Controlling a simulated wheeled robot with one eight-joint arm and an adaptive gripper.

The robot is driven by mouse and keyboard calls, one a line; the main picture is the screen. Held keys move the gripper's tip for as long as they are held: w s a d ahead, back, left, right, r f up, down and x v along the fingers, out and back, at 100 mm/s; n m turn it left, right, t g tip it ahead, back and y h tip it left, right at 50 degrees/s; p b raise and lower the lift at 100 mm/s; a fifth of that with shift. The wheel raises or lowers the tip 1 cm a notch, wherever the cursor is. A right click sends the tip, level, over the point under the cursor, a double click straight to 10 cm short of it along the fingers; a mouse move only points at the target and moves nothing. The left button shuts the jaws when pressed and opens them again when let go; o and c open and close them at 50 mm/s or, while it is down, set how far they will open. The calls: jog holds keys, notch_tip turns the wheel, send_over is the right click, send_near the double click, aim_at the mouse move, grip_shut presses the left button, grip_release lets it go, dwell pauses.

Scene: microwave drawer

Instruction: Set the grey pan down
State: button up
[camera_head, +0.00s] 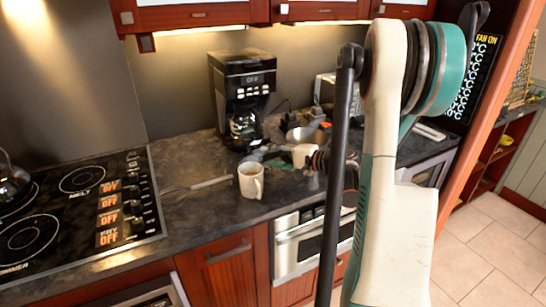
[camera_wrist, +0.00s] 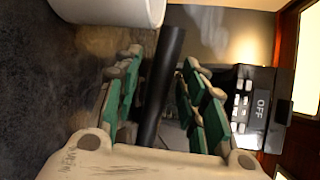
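In the wrist view a dark rod-like handle (camera_wrist: 166,75) runs between the green fingers of my gripper (camera_wrist: 162,62). A gap shows on each side of the handle, so the fingers look open around it. The pan body is mostly hidden in the wrist view. In the head view my gripper (camera_head: 292,161) is low over the counter, close to the pan.
A white mug (camera_head: 251,181) stands left of my gripper on the counter (camera_head: 215,205). A black coffee maker (camera_head: 241,95) stands behind. The stove (camera_head: 75,205) is at left. A steel drawer appliance (camera_head: 305,245) is below the counter edge.

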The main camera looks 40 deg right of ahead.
jog(key=shift+r, duration=0.2)
jog(key=p+v, duration=0.3)
jog(key=v, duration=0.9)
jog(key=shift+w, duration=0.1)
